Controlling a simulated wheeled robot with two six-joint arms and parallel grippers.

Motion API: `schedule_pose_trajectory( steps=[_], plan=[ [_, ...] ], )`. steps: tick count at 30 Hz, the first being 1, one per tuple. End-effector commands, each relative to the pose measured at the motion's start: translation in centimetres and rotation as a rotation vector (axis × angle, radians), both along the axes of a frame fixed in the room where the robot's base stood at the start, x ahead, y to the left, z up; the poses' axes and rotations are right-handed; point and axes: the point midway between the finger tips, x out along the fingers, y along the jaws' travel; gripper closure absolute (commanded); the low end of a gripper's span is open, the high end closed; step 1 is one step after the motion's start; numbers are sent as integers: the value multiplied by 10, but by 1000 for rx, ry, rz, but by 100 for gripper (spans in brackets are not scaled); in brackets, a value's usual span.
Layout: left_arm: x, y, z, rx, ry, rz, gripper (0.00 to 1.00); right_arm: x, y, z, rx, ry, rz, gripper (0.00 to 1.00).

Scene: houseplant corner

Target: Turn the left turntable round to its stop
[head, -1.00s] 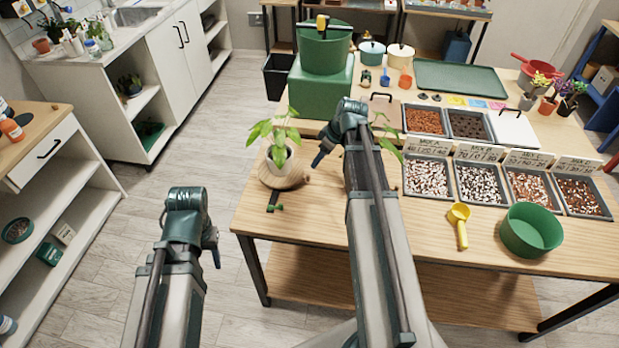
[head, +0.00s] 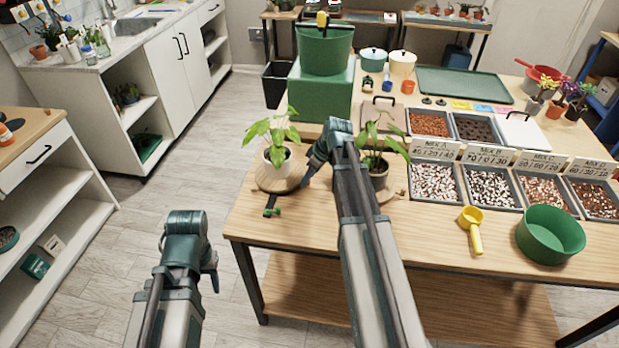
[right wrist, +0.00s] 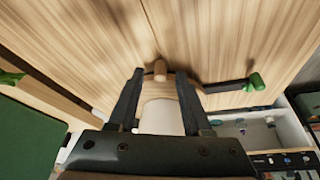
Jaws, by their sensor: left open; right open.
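The left turntable (head: 263,184) is a round wooden disc at the table's front left corner, carrying a leafy plant in a white pot (head: 277,160). A dark strip with a green end piece (head: 272,211) sits at its front edge; the green piece also shows in the right wrist view (right wrist: 256,82). My right gripper (head: 307,181) is open at the disc's right edge. In the right wrist view a wooden peg (right wrist: 160,70) stands between its spread fingers, which do not visibly grip it. My left gripper (head: 214,280) is open and empty, off the table over the floor.
A second plant in a dark pot (head: 378,172) stands right of my right forearm, partly hidden. A green box (head: 322,95) with a green bucket (head: 324,50) stands behind. Bins of mix, a yellow scoop (head: 471,228) and a green bowl (head: 550,235) are on the right.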

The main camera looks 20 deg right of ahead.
Motion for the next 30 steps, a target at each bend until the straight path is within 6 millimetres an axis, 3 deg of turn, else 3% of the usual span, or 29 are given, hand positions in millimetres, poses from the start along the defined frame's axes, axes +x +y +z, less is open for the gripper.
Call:
schedule_pose_trajectory(
  steps=[1,9,30],
  plan=[
    [0,0,0,0,0,0,50,0,0,0,0,0,0,52],
    [0,0,0,0,0,0,50,0,0,0,0,0,0,100],
    [0,0,0,0,0,0,50,0,0,0,0,0,0,100]
  ],
)
